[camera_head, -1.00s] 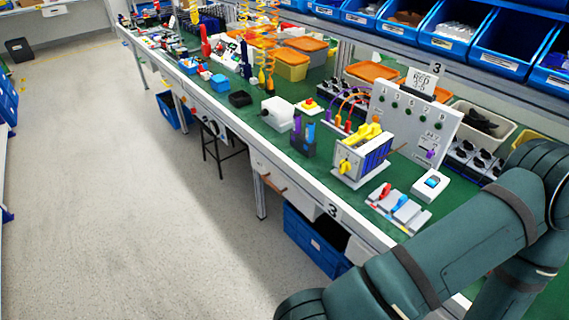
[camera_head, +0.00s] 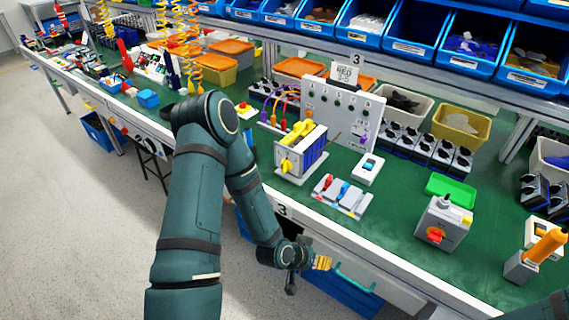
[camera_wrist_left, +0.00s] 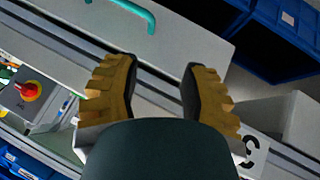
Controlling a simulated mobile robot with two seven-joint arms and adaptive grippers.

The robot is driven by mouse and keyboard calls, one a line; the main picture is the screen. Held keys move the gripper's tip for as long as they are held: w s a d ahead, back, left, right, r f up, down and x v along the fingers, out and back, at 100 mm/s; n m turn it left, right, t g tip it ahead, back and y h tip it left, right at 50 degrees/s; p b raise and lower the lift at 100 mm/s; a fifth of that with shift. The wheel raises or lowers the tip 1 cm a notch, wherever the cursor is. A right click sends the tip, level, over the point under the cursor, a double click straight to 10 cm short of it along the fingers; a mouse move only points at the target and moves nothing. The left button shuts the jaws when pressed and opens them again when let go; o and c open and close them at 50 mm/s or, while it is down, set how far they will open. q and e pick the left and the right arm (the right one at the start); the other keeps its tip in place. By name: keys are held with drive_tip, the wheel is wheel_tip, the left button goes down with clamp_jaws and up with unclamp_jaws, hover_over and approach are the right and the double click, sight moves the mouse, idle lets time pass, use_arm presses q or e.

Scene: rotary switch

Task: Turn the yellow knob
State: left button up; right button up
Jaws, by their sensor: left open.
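The yellow knob (camera_head: 286,165) is on the front face of a blue-and-white rotary switch unit (camera_head: 306,153) on the green bench, in the head view. My left gripper (camera_head: 322,263) is below and to the right of it, beside the bench's front edge near a drawer, well apart from the knob. In the left wrist view the yellow-padded fingers of my left gripper (camera_wrist_left: 159,75) are spread with nothing between them. The yellow knob is not seen in that view. My right gripper is out of view.
A grey box with a red knob (camera_head: 435,234) stands to the right on the bench. A plate with red and blue levers (camera_head: 341,195) lies in front of the switch unit. A teal drawer handle (camera_head: 355,280) is close to my left gripper. Green bench surface (camera_head: 395,205) is clear between.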

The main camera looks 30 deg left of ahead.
use_arm(q)
drive_tip(key=w+a+r+t+p, duration=0.1)
drive_tip(key=a+r+t, duration=0.1)
drive_tip(key=a, duration=0.2)
drive_tip(key=w+a+r+t+y+p, duration=0.1)
drive_tip(key=a+r+t, duration=0.1)
drive_tip(key=a, duration=0.3)
drive_tip(key=w+a+r+t+p, duration=0.1)
drive_tip(key=w+a+r+t, duration=0.1)
drive_tip(key=a, duration=0.2)
drive_tip(key=shift+a+r+m+y, duration=0.3)
drive_tip(key=shift+a+r, duration=0.05)
drive_tip(key=shift+r, duration=0.05)
drive_tip(key=m+t+y+p, duration=0.1)
drive_tip(key=t+p, duration=0.1)
drive_tip(key=t, duration=0.3)
approach(282, 167)
drive_tip(key=w, duration=0.6)
drive_tip(key=w+d+b, duration=0.1)
drive_tip(key=w, duration=0.2)
drive_tip(key=shift+w, duration=0.4)
clamp_jaws()
